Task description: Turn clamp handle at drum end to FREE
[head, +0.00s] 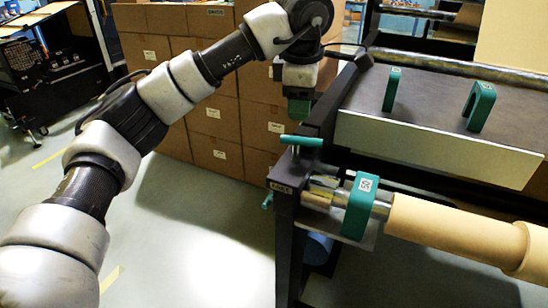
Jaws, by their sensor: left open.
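A green bar handle (301,141) lies level on top of the dark end post of the roll stand. A green clamp block (360,205) with a white label sits around the steel shaft beside the kraft roll (445,228). A small label plate (281,187) is on the post; its wording is too small to read surely. My left gripper (299,108) is open and points down, above and slightly behind the green bar handle in the picture, with no visible contact. Its fingertips are small and partly dark. My right gripper is out of view.
Stacked cardboard boxes (212,119) stand behind my left arm. A dark table top (440,95) with two green upright handles (480,106) and a pale front panel (430,145) is at the right. Another small green part (267,201) sticks out left of the post.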

